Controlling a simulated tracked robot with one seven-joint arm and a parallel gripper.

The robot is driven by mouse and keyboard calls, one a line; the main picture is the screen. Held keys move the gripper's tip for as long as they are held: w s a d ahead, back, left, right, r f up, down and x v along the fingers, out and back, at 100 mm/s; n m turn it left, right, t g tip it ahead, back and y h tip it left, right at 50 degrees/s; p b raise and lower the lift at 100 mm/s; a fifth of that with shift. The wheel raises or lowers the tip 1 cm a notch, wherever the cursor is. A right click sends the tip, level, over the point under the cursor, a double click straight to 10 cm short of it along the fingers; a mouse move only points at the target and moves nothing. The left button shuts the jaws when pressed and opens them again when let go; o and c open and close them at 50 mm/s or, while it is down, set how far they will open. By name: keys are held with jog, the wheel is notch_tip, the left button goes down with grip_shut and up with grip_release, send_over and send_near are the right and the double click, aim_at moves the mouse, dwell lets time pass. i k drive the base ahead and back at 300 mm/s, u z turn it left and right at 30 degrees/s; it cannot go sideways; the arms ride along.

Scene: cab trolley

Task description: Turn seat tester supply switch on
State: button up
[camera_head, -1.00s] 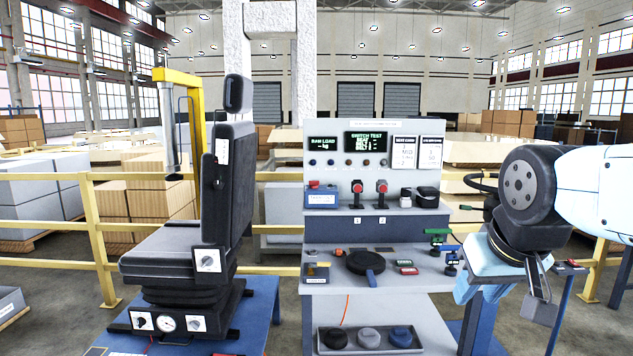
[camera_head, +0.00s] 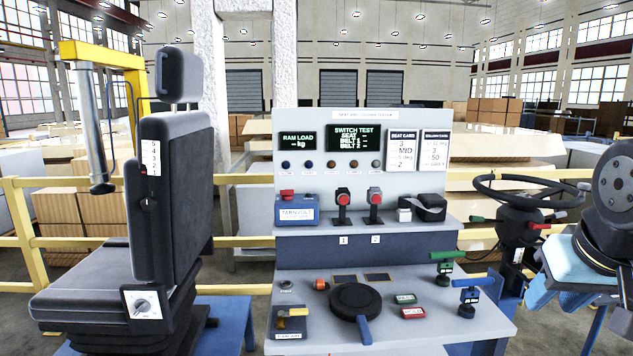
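The seat tester (camera_head: 365,165) is a grey bench with an upright panel, facing me in the middle of the view. Its displays are lit, with "RAM LOAD" and "SWITCH TEST" readable. A small dark plate with a yellow handle (camera_head: 293,313) is at the desk's front left. It looks like a supply switch, but its label is too small to read. The handle lies roughly sideways. My arm's wrist end (camera_head: 590,262) is at the right edge, well right of the desk and touching nothing there. The gripper's fingers cannot be made out.
A black round pad with a blue handle (camera_head: 356,300) lies mid-desk. Green (camera_head: 446,266) and blue (camera_head: 468,297) levers stand at its right. A steering wheel (camera_head: 530,190) stands right of the bench. A black seat (camera_head: 170,210) stands left. A yellow rail (camera_head: 245,238) runs behind.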

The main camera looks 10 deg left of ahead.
aim_at(286, 195)
jog(key=u, duration=0.15)
jog(key=i, duration=1.05)
jog(key=u, duration=0.75)
jog(key=i, duration=0.4)
jog(key=u, duration=0.3)
jog(key=k, duration=0.85)
jog(key=u, duration=0.2)
jog(key=i, duration=0.85)
jog(key=z, duration=0.15)
